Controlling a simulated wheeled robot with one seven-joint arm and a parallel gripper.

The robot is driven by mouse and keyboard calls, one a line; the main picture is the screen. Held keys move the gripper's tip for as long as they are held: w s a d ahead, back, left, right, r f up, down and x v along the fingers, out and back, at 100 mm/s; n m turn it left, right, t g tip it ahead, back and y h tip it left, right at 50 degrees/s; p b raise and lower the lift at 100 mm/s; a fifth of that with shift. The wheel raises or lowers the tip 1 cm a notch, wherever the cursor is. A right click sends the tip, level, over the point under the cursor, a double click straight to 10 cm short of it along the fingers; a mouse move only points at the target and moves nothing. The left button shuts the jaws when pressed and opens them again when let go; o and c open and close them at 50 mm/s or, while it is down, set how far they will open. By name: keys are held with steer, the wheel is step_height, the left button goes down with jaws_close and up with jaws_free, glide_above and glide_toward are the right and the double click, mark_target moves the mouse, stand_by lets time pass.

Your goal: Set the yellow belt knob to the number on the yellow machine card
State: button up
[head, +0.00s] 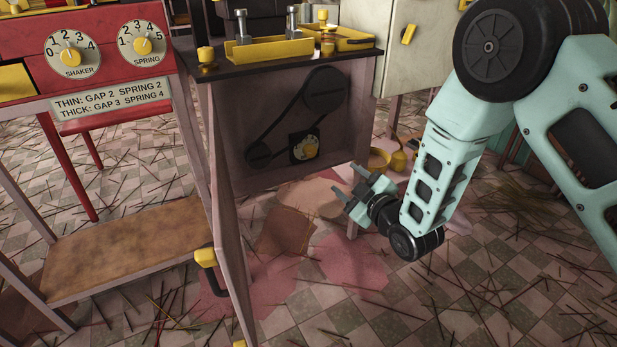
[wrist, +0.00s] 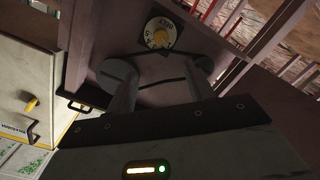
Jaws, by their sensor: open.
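The yellow belt knob (head: 311,147) sits on a round white dial on a dark plate, inside the open front of the dark-topped machine. It also shows in the wrist view (wrist: 160,38), near the top middle. Its dial numbers are too small to read surely, and its pointer setting is unclear. My gripper (head: 351,181) is open and empty, below and right of the knob, apart from it. In the wrist view its two fingers (wrist: 158,78) reach toward the dial with a gap between them. I cannot pick out a yellow machine card in either view.
A belt runs round two dark pulleys (head: 325,86) beside the knob. The machine's open door (head: 230,215) stands at the left. A red machine (head: 110,20) carries a card (head: 112,98) reading thin gap 2 spring 2, thick gap 3 spring 4. Sticks litter the tiled floor.

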mark_target(312, 153)
steer(key=shift+n+t+y, duration=0.4)
steer(key=b+x, duration=0.2)
steer(key=x, duration=0.3)
steer(key=f+b+x, duration=0.1)
steer(key=b+x, duration=0.1)
steer(key=x, duration=0.4)
steer(key=f+b+x, duration=0.1)
steer(key=b+x, duration=0.2)
steer(key=x, duration=0.2)
steer(key=shift+w+a+f, duration=0.1)
steer(key=shift+w+f, duration=0.05)
steer(key=shift+w+a, duration=0.25)
steer(key=shift+w, duration=0.15)
steer(key=c, duration=1)
